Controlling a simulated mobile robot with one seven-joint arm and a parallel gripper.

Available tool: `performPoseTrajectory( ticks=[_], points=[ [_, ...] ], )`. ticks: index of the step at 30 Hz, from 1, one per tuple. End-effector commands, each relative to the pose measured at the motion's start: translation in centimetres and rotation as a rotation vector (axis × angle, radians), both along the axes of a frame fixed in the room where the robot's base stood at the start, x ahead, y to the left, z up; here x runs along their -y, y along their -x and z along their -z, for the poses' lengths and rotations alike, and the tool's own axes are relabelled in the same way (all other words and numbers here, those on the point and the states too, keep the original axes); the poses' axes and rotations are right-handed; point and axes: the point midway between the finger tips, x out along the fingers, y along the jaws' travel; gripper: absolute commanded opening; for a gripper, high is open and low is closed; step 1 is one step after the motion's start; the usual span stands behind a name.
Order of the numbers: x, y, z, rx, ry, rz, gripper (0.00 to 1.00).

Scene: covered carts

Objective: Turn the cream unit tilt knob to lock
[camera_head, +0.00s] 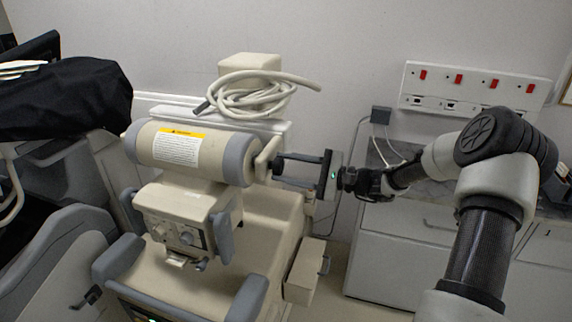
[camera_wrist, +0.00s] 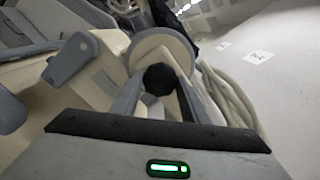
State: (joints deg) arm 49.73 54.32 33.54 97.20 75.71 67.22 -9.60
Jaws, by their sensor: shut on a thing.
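The cream unit (camera_head: 203,154) has a horizontal drum with grey end bands and a yellow warning label. A dark tilt knob (camera_wrist: 160,78) sits at the right end of the drum; in the wrist view it shows between my fingers in front of the round cream end (camera_wrist: 164,48). My gripper (camera_head: 276,165) reaches the knob from the right, with its fingers level and shut on it. It also shows in the wrist view (camera_wrist: 158,92). In the head view the fingers hide most of the knob. I cannot read any lock marking.
A coiled cream hose (camera_head: 250,95) rests behind the drum. A control box (camera_head: 180,222) hangs below it. A black-covered cart (camera_head: 75,100) is at the left. A wall panel with red switches (camera_head: 475,85) and grey cabinets (camera_head: 400,255) are at the right.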

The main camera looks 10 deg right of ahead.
Motion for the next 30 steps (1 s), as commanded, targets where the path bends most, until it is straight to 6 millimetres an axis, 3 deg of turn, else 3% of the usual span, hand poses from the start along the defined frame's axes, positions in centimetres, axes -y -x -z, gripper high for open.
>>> performPoseTrajectory(
  ticks=[17,18,20,30],
  points=[
    [0.05,0.04,0.09,-0.027,-0.015,0.001,0.18],
    [0.05,0.04,0.09,-0.026,-0.014,0.001,0.47],
    [0.05,0.04,0.08,-0.026,-0.014,0.001,0.58],
    [0.19,0.08,0.04,-0.025,-0.013,0.001,0.6]
  ],
)
